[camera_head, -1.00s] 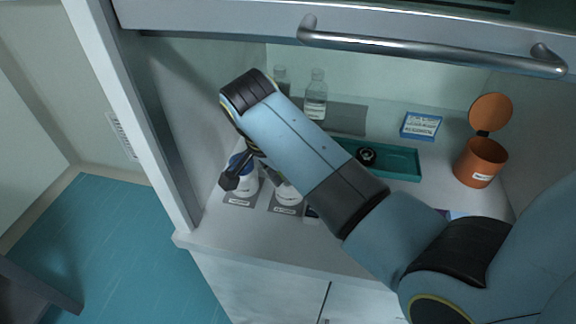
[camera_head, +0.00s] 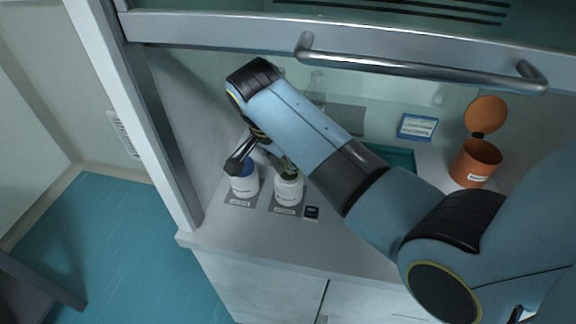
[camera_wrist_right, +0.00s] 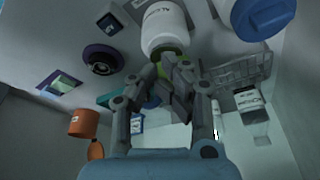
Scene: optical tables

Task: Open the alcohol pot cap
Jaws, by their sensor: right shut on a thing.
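The alcohol pot (camera_head: 288,190) is a white jar with a green cap, standing on a grey label mat at the front of the bench. In the right wrist view the white pot (camera_wrist_right: 165,28) shows at the top, its label partly readable. My right gripper (camera_wrist_right: 175,82) has its fingers together at the green cap (camera_wrist_right: 172,57) and is shut on it. The cap seems to be at the pot's mouth; I cannot tell whether it has turned. In the head view my right gripper (camera_head: 258,157) is partly hidden by its arm. My left gripper is not in view.
A blue-capped white pot (camera_head: 244,182) stands close on the left; its cap (camera_wrist_right: 264,14) shows in the wrist view. An orange bin (camera_head: 474,163) with its lid up stands at the right. A teal tray (camera_head: 398,156) is partly behind my arm. A metal handle bar (camera_head: 420,68) crosses above.

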